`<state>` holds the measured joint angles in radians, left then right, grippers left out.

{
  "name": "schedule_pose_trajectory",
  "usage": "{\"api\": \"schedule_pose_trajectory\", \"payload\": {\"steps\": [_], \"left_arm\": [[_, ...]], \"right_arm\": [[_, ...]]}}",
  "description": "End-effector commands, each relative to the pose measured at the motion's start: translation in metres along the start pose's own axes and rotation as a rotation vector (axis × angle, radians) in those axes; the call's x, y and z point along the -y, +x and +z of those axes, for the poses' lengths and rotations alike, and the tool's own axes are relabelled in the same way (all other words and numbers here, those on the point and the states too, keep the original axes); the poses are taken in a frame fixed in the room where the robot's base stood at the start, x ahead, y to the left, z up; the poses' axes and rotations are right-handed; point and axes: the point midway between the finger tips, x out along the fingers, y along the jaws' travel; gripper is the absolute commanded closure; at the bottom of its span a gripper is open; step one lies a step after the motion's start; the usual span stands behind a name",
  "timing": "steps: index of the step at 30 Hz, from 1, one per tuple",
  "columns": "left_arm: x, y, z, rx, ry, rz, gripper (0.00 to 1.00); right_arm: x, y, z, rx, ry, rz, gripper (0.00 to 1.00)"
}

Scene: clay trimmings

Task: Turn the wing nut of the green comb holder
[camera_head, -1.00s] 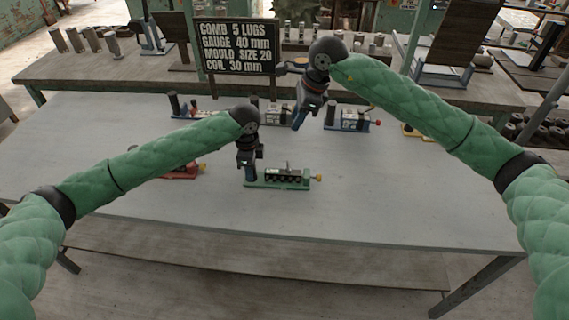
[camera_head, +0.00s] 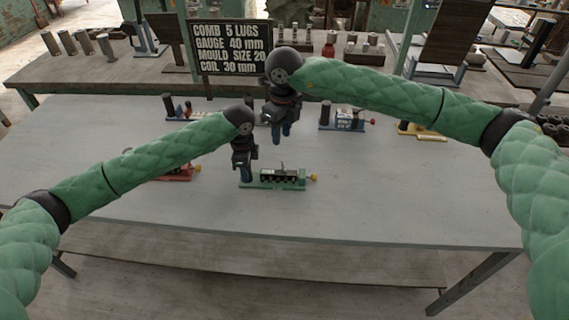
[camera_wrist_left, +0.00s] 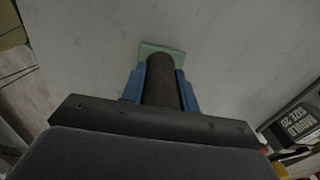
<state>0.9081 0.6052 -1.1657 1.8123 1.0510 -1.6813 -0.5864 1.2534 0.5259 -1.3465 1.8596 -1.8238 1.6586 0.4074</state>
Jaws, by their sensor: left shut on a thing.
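The green comb holder (camera_head: 290,186) lies on the grey table, with a dark toothed block on top and a small upright piece (camera_head: 282,168) above it. I cannot tell at this size which part is the wing nut. My left gripper (camera_head: 246,178) is at the holder's left end, shut on its dark round post (camera_wrist_left: 160,80). The post stands between the blue fingers, and a green base corner (camera_wrist_left: 150,48) shows beyond it. My right gripper (camera_head: 281,138) points down above and behind the holder, apart from it; its opening is unclear.
A red holder (camera_head: 178,173) stands to the left, partly behind my left arm. A blue holder (camera_head: 343,121) and a yellow one (camera_head: 424,133) stand farther back. A lettered sign (camera_head: 232,47) stands behind. The table (camera_head: 400,190) is clear at front and right.

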Motion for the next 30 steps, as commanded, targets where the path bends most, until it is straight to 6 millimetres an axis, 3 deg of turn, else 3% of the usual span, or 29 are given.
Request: {"api": "schedule_pose_trajectory", "payload": {"steps": [9, 15, 23, 30], "left_arm": [[0.0, 0.0, 0.0, 0.0, 0.0, 0.0, 1.0], [0.0, 0.0, 0.0, 0.0, 0.0, -0.001, 1.0], [0.0, 0.0, 0.0, 0.0, 0.0, -0.001, 1.0], [0.0, 0.0, 0.0, 0.0, 0.0, -0.001, 1.0]], "right_arm": [[0.002, 0.002, -0.007, -0.033, 0.436, -0.016, 0.7], [0.003, 0.002, -0.008, -0.039, 0.624, -0.026, 0.7], [0.003, 0.008, -0.009, -0.039, 0.703, -0.027, 0.7], [0.003, 0.042, -0.01, -0.04, 0.702, -0.027, 0.7]]}}
